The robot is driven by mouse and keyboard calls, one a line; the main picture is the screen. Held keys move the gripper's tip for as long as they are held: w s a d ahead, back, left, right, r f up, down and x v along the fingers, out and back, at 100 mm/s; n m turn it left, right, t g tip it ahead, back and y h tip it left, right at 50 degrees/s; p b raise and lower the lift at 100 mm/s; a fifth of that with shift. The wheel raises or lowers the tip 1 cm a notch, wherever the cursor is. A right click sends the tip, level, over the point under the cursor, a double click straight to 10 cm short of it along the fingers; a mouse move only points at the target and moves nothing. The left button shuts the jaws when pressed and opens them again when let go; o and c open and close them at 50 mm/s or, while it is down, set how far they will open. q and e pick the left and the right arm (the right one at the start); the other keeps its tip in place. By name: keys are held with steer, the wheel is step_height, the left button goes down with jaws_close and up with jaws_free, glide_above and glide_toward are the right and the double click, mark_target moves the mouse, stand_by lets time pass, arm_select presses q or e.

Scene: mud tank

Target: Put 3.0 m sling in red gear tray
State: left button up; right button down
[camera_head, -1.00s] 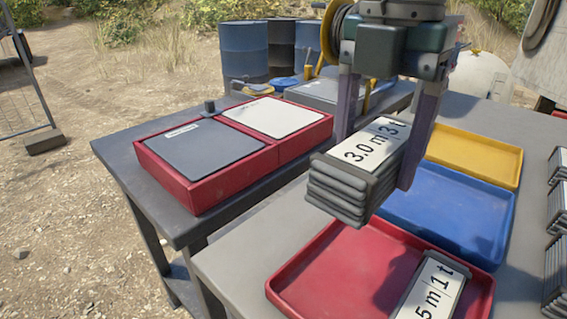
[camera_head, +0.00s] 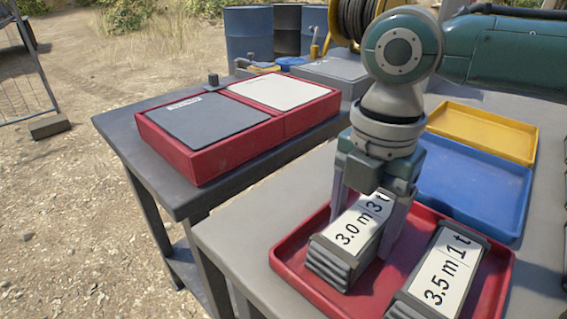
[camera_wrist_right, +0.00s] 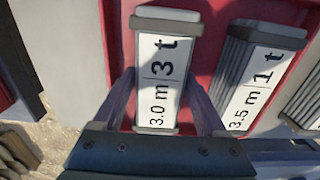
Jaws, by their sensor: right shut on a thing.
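The 3.0 m sling (camera_head: 345,250) is a grey folded bundle with a white label reading "3.0 m 3 t". My right gripper (camera_head: 372,225) is shut on it, one finger on each side. The sling is down inside the left part of the red gear tray (camera_head: 287,262); whether it touches the tray floor I cannot tell. In the right wrist view the sling (camera_wrist_right: 165,75) lies between the two fingers (camera_wrist_right: 160,100), over the red tray (camera_wrist_right: 215,25). A 3.5 m 1 t sling (camera_head: 440,275) lies in the tray to its right, apart from it. My left gripper is not in view.
A blue tray (camera_head: 455,190) and a yellow tray (camera_head: 485,135) stand behind the red tray on the grey table. A red case (camera_head: 215,150) with grey and white panels sits on the left table. Another labelled sling (camera_wrist_right: 305,100) shows at the right wrist view's edge.

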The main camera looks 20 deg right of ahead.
mark_target(363, 217)
steer(key=shift+f, duration=0.1)
jaws_free()
step_height(363, 217, up, 11)
steer(key=p, duration=0.2)
steer(key=shift+p, duration=0.4)
steer(key=shift+r, duration=0.7)
